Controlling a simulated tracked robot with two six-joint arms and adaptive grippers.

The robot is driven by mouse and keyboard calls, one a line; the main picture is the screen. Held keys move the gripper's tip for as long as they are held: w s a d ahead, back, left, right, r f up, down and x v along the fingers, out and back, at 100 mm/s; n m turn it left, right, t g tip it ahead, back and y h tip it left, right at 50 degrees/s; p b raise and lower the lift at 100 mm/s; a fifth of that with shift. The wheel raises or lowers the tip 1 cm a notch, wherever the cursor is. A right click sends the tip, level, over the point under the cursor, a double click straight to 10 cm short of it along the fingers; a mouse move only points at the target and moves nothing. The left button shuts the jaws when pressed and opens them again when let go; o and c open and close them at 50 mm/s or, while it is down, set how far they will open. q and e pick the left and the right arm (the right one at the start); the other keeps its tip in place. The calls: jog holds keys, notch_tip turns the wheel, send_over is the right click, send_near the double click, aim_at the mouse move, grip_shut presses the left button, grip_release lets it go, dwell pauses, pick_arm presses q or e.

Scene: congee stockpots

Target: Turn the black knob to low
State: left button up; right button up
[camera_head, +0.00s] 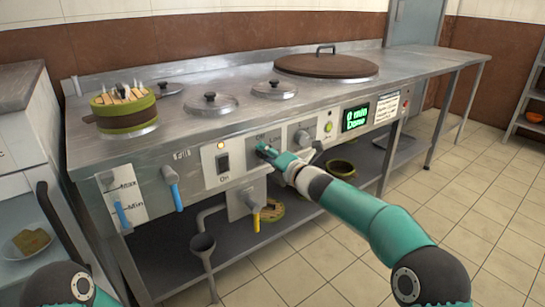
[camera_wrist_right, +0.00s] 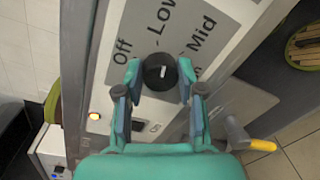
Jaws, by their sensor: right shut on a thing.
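The black knob (camera_wrist_right: 158,72) sits on a grey label plate marked Off, Low and Mid. My right gripper (camera_wrist_right: 160,78) has a teal finger on each side of it and is shut on it. A small white mark shows on the knob's face, but I cannot tell for sure which label it points to. In the head view the knob is mostly hidden behind my right gripper (camera_head: 272,154), which reaches in from the lower right to the counter's front panel. My left gripper is not in view; only part of my left arm shows at the lower left.
A lit switch panel (camera_head: 222,163) is left of the knob, another dial (camera_head: 302,137) right. A yellow-handled valve (camera_head: 256,220) hangs below. The steel counter (camera_head: 190,125) carries a green-rimmed wooden container (camera_head: 125,118), small lids (camera_head: 210,103) and a large brown lid (camera_head: 326,66).

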jog(key=shift+a+n, duration=0.15)
jog(key=shift+n, duration=0.95)
jog(key=shift+f, duration=0.15)
jog(key=o, duration=1.1)
jog(key=shift+o, duration=0.2)
jog(key=v, duration=1.2)
jog(key=shift+f, duration=0.1)
